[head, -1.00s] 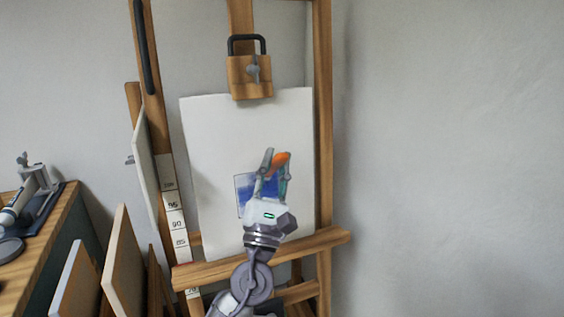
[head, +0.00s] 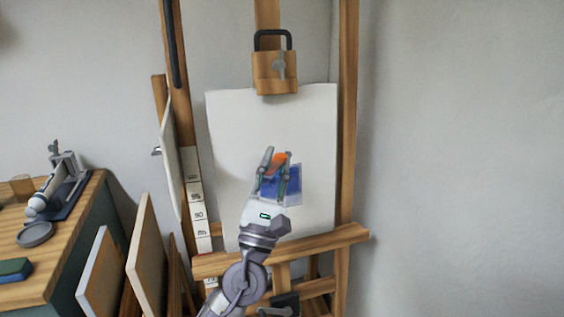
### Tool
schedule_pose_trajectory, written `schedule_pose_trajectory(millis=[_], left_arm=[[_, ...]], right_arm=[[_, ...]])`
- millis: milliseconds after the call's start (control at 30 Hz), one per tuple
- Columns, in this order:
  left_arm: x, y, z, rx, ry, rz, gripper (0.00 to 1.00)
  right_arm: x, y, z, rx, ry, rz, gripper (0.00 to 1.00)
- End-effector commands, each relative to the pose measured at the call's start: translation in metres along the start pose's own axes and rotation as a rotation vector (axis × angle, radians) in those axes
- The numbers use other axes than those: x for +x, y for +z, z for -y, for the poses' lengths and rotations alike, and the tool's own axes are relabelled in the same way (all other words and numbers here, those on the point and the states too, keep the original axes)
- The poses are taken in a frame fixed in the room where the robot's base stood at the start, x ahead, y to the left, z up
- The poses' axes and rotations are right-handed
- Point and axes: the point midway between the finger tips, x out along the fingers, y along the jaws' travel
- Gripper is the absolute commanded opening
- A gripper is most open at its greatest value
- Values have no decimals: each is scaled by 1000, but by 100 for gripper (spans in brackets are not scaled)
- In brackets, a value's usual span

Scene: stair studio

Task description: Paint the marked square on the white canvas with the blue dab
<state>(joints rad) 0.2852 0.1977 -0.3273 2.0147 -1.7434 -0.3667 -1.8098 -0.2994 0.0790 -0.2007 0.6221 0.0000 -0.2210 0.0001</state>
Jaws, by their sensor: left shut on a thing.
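The white canvas (head: 235,125) stands upright on the wooden easel. A square patch (head: 294,187) on its lower middle is largely blue, with a paler strip along its lower edge. My left gripper (head: 274,163) is in front of the patch and covers its left part. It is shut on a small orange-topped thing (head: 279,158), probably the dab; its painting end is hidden. I cannot tell whether it touches the canvas.
The easel ledge (head: 325,242) runs below. Panels (head: 147,255) lean at the left beside a wooden-topped cabinet (head: 70,240) with tools. The wall at right is clear.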

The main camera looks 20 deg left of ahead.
Motion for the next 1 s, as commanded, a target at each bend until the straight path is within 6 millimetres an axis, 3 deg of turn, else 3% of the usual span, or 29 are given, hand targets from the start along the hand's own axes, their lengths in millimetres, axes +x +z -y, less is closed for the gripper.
schedule_pose_trajectory(millis=[200,533,1000], left_arm=[[-4,0,-11,2,0,0,0],[-6,3,-11,0,0,0,0],[-27,42,0,-2,-1,-1,0]], right_arm=[[-1,1,-1,1,1,3,40],[-3,1,-1,2,1,2,40],[-21,4,-3,0,4,9,40]])
